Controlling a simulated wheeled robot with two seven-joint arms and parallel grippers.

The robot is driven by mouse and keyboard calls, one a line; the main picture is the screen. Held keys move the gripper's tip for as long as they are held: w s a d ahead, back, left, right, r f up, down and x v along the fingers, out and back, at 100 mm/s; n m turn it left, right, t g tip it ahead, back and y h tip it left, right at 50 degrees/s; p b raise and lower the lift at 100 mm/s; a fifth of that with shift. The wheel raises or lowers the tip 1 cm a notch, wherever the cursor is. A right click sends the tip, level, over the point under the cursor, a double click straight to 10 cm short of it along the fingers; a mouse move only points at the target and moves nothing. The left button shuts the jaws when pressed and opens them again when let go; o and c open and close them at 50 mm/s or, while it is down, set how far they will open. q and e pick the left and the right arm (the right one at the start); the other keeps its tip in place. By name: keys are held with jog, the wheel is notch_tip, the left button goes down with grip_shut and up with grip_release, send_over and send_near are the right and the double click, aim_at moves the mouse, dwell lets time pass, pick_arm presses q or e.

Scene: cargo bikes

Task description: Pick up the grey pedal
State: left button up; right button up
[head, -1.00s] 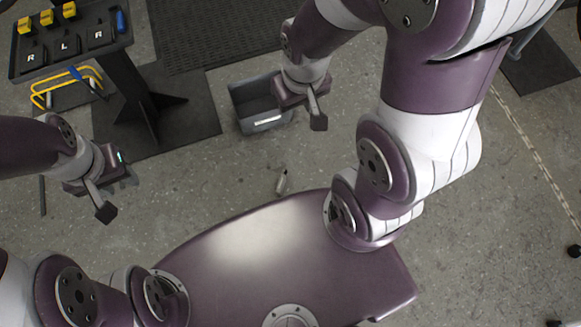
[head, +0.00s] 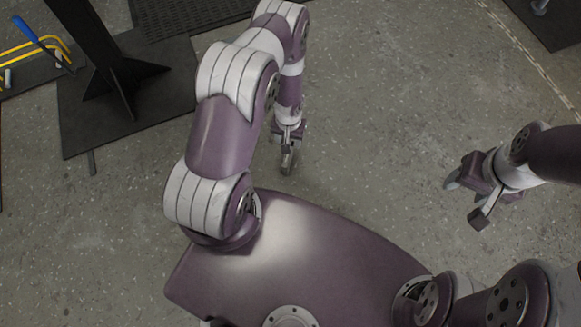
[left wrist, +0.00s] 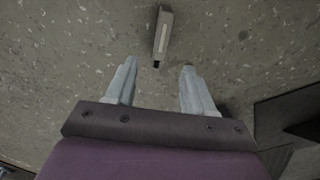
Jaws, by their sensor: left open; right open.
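The grey pedal (left wrist: 163,32), a narrow grey block with a pale strip and a dark end, lies on the floor in the left wrist view. In the head view I cannot make it out by my left gripper. My left gripper (head: 289,163) is low over the floor, in the middle of the head view. In the left wrist view its open fingers (left wrist: 159,66) are spread either side of the pedal's near end, which lies at or just beyond the tips. Nothing is held. My right gripper (head: 472,200) is open and empty at the right.
A dark edge shows at the right of the left wrist view (left wrist: 290,112). The floor between my grippers is clear.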

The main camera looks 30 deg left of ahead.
aim_at(287, 160)
pick_arm(q)
jog(key=f+b, duration=0.3)
jog(key=f, duration=0.2)
jog(key=f+b, duration=0.3)
jog(key=f, duration=0.2)
jog(key=f+b, duration=0.3)
jog(key=f, duration=0.2)
jog(key=shift+s+a+f+b, duration=0.1)
jog(key=shift+s+f+b, duration=0.05)
jog(key=shift+s+b, duration=0.2)
jog(key=shift+r, duration=0.2)
jog(key=shift+c, duration=0.3)
grip_shut()
